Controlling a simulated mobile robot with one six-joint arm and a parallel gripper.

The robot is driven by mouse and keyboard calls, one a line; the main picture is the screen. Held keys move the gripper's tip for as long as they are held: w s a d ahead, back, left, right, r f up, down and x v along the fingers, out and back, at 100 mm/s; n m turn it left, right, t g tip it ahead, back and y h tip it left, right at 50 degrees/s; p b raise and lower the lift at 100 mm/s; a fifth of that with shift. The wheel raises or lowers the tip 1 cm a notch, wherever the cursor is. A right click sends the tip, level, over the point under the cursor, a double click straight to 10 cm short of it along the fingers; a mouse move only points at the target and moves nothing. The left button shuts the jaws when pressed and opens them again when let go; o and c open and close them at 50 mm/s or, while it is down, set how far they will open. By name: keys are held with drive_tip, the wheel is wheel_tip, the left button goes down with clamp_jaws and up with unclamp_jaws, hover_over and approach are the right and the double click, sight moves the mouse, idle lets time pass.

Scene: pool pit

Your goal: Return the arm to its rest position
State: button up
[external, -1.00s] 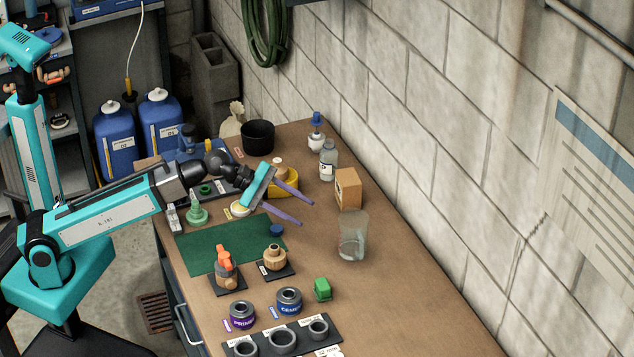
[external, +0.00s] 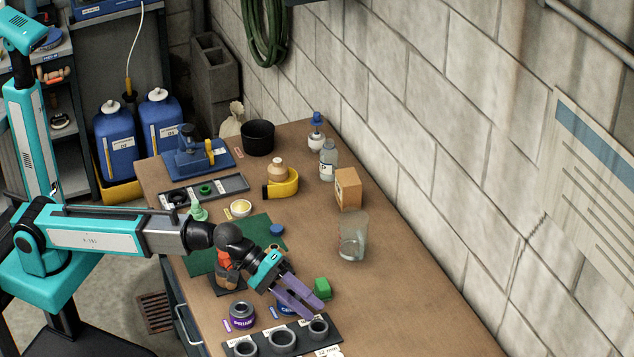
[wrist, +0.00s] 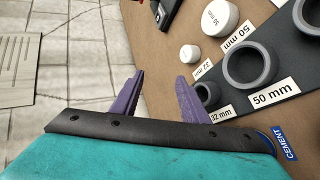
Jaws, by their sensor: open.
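My gripper (external: 306,303) has teal housing and two purple fingers. In the wrist view the two purple fingers (wrist: 155,95) stand apart, with bench and the smallest grey ring close to the right finger. My arm reaches out low from the left.
A dark board (external: 262,344) with grey rings lies at the bench front. A purple primer tin (external: 242,315) stands behind it. A clear beaker (external: 352,238) and a cardboard box (external: 348,189) stand near the wall. White caps (wrist: 219,17) show in the wrist view.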

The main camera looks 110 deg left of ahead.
drive_tip(key=d+f+m+g+h+p, duration=0.2)
drive_tip(key=d+m, duration=0.8)
drive_tip(key=d, duration=2.1)
drive_tip(key=s+d+f+g+h+b, duration=0.15)
drive_tip(key=s+d+f+b, duration=0.35)
drive_tip(key=f, duration=0.8)
drive_tip(key=s+d+f+n+g+h+b, duration=0.1)
drive_tip(key=s+d+f+g+b, duration=0.15)
drive_tip(key=s+d+f, duration=0.7)
drive_tip(key=s+d+f+g+h+b, duration=0.15)
drive_tip(key=s+f+b, duration=0.25)
drive_tip(key=f, duration=1.1)
drive_tip(key=s+a+f+m+g+y+p, duration=0.1)
drive_tip(key=s+a+f+m+g+y, duration=0.15)
drive_tip(key=s+a+f, duration=0.55)
drive_tip(key=s+a+f+m+g+y+p, duration=0.1)
drive_tip(key=s+a+f+g+y+p, duration=0.3)
drive_tip(key=a+f, duration=0.85)
drive_tip(key=s+a+f+m+g+y+p, duration=0.1)
drive_tip(key=s+a+m+g, duration=0.2)
drive_tip(key=s+a, duration=1.9)
drive_tip(key=s, duration=0.3)
drive_tip(key=shift+s+a+f+g, duration=0.15)
drive_tip(key=shift+s+f+g, duration=0.15)
drive_tip(key=shift+f, duration=0.1)
